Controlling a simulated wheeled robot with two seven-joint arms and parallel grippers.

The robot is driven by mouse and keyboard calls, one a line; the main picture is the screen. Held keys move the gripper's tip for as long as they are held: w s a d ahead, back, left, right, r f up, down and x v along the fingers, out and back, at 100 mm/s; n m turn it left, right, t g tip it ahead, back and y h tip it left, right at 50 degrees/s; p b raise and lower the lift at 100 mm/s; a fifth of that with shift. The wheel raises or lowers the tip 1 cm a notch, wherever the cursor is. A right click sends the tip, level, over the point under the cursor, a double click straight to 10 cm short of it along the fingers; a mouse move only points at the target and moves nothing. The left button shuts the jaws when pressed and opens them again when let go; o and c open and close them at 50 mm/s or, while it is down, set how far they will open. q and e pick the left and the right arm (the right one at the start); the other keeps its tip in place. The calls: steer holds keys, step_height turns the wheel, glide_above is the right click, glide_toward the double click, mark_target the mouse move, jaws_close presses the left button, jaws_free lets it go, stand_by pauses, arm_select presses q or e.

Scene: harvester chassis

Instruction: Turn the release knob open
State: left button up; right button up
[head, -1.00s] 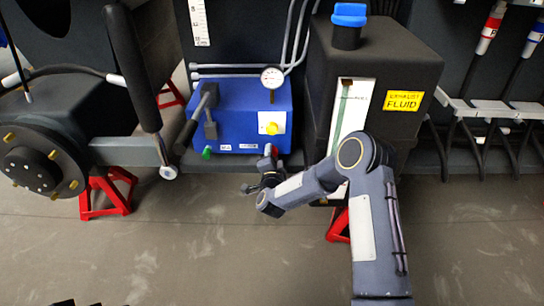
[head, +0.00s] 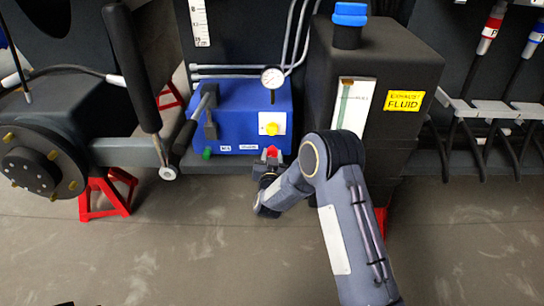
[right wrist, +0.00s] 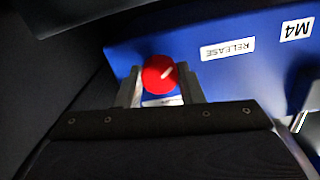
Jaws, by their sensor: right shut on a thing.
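The release knob (right wrist: 159,75) is round and red with a pale line on its face. It sits on the blue unit (right wrist: 250,75), beside a white label (right wrist: 229,49) that reads RELEASE. My right gripper (right wrist: 160,88) is shut on the knob, with one finger on each side of it. In the head view the right gripper (head: 270,158) is at the lower right front of the blue unit (head: 235,108), and a bit of the red knob (head: 272,150) shows at its tips.
A pressure gauge (head: 272,78) and a yellow knob (head: 271,128) are on the blue unit, with a lever (head: 207,105) at its left. A black exhaust fluid tank (head: 425,65) stands to the right. A wheel hub (head: 35,170) and red stands (head: 105,195) are at left.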

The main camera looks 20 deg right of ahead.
steer(key=n, duration=0.5)
steer(key=shift+a+f+n, duration=0.1)
steer(key=shift+f+n, duration=0.05)
steer(key=shift+n, duration=0.15)
steer(key=n+p, duration=0.1)
steer(key=n, duration=0.3)
steer(key=shift+n, duration=0.4)
steer(key=shift+s, duration=0.1)
steer(key=shift+f, duration=0.1)
steer(key=o, duration=1)
steer(key=shift+s+a+r, duration=0.1)
steer(key=shift+s+r, duration=0.1)
steer(key=shift+s, duration=0.2)
steer(key=p+v, duration=0.2)
steer(key=v, duration=0.5)
steer(key=shift+f, duration=0.25)
